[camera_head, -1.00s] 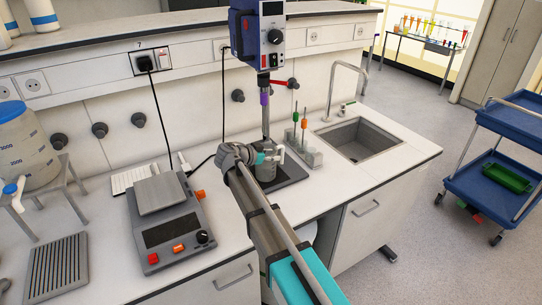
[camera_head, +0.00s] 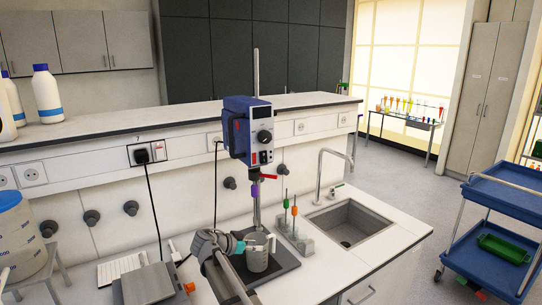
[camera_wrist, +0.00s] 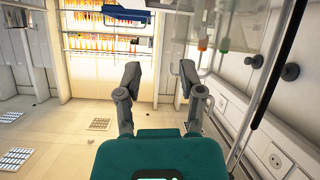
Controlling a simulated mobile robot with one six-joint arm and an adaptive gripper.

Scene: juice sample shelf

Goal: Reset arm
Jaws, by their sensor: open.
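My gripper (camera_head: 267,240) is open, its teal palm close to a grey beaker (camera_head: 257,261) in the head view. The beaker stands on the dark base plate of the overhead stirrer (camera_head: 249,130). In the wrist view, the two dark fingers of my gripper (camera_wrist: 160,75) are spread apart. I see nothing held between them, only the room beyond. The head view does not show clearly whether a finger touches the beaker.
A rack with green and orange tools (camera_head: 294,232) stands right of the stirrer, before the sink (camera_head: 350,226). A balance (camera_head: 148,284) is at left. A blue cart (camera_head: 497,230) stands on the floor at right. Stirrer and rack are close to my gripper.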

